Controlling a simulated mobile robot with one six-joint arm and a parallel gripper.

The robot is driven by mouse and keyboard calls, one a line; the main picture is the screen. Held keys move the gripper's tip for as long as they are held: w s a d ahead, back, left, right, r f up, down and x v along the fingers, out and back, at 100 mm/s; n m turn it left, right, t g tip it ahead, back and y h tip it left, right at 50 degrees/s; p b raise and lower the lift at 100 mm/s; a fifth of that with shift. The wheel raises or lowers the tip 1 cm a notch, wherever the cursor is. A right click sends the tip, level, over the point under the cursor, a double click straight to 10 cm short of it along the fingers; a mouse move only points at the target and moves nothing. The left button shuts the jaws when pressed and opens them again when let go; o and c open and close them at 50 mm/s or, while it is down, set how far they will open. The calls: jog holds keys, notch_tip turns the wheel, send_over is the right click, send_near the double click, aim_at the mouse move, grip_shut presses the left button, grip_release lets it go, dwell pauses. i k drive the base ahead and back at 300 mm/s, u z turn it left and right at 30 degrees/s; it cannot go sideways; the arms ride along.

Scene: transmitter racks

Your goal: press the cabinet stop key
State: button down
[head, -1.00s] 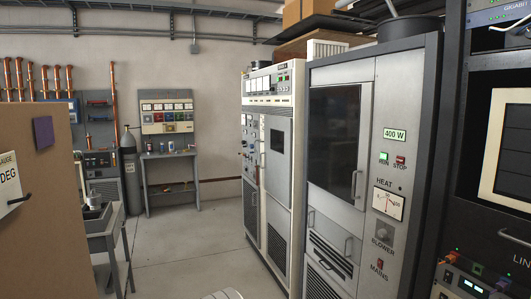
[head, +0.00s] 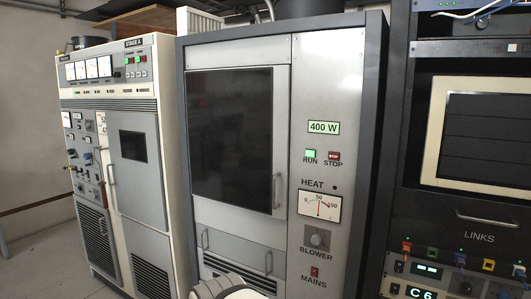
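The grey transmitter cabinet (head: 345,80) stands in the middle of the head view with its door shut. Its red stop key (head: 334,156) is on the pale right-hand panel, above the label STOP. The green run key (head: 310,154) beside it, on the left, looks lit. A display (head: 324,127) above the keys reads 400 W. My gripper is not in view; only a pale rounded part of my own arm shows at the bottom edge. Nothing hides the stop key.
Below the keys are a heat meter (head: 319,206), a blower knob (head: 316,238) and a red mains switch (head: 314,272). A cream cabinet (head: 138,190) stands at the left. A dark rack (head: 430,215) with a screen (head: 487,135) stands at the right.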

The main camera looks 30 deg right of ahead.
aim_at(332, 156)
jog(key=z, duration=0.4)
jog(key=i, duration=0.95)
jog(key=k, duration=0.55)
jog(key=z, duration=0.05)
